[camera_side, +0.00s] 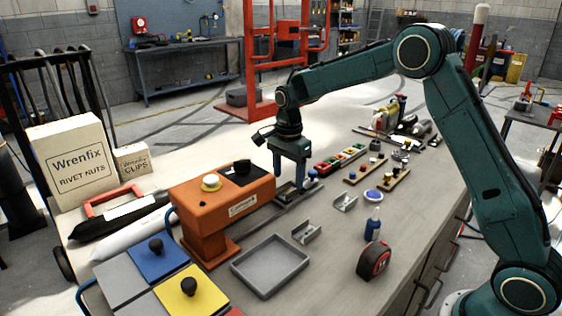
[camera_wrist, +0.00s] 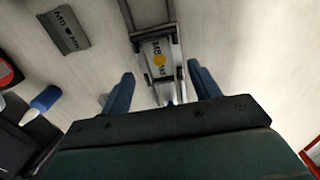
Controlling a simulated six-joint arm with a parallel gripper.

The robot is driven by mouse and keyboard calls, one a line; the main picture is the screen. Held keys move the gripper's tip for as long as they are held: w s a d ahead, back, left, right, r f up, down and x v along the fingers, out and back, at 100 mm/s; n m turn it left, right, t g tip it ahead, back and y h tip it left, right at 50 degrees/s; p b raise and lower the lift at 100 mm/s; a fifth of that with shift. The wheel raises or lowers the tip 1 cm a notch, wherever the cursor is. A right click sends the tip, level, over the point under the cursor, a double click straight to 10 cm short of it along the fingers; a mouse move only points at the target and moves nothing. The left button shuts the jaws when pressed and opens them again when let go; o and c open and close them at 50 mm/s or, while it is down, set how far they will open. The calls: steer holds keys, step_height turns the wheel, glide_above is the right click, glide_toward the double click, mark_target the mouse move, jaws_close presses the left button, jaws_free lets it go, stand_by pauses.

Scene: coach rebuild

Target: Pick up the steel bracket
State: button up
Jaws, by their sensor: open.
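My gripper (camera_side: 290,178) points down over the bench beside the orange stand. In the wrist view its two blue fingers (camera_wrist: 160,70) are apart, with nothing held between them. A pale metal piece with a yellow dot and lettering (camera_wrist: 151,48) lies ahead of the gap between the fingers, in a dark-railed fixture (camera_wrist: 135,38). In the side view this grey fixture (camera_side: 281,203) is partly hidden by my gripper. Two loose grey steel brackets (camera_side: 306,234) (camera_side: 345,203) lie on the bench nearer the camera. One lettered bracket shows at the upper left of the wrist view (camera_wrist: 64,30).
The orange stand (camera_side: 208,222) rises close to the left of my gripper. A grey tray (camera_side: 288,285), a blue bottle (camera_side: 372,230) and a red-black tape measure (camera_side: 374,262) stand nearer the camera. Coloured bins (camera_side: 340,160) and wooden strips with small parts (camera_side: 366,170) lie to the right.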

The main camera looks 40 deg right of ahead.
mark_target(289, 183)
steer(key=shift+f, duration=1.7)
steer(key=c, duration=1.2)
step_height(289, 183, up, 20)
steer(key=shift+r, duration=0.1)
